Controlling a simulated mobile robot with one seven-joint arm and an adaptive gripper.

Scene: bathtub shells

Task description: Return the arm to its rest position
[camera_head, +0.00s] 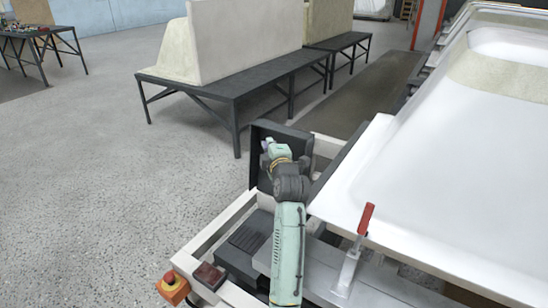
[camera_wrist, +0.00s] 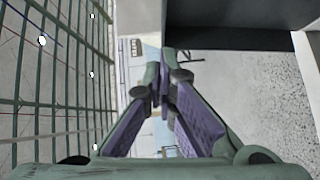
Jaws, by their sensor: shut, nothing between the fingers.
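My arm stretches forward over my base in the head view, beside the near edge of a white bathtub shell (camera_head: 400,190). In the wrist view my gripper (camera_wrist: 165,92) has its green and purple fingers together at the tips, with nothing between them. A dark panel or box lies beyond the fingertips, and pale floor shows to the right. In the head view the end of the arm is small, and its fingers cannot be made out clearly.
A clamp with a red handle (camera_head: 365,219) stands close to the right of my arm. Dark tables (camera_head: 255,84) carry pale shells (camera_head: 245,40) at the back. A green grid (camera_wrist: 50,85) fills the wrist view's left. Open floor (camera_head: 90,160) lies to the left.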

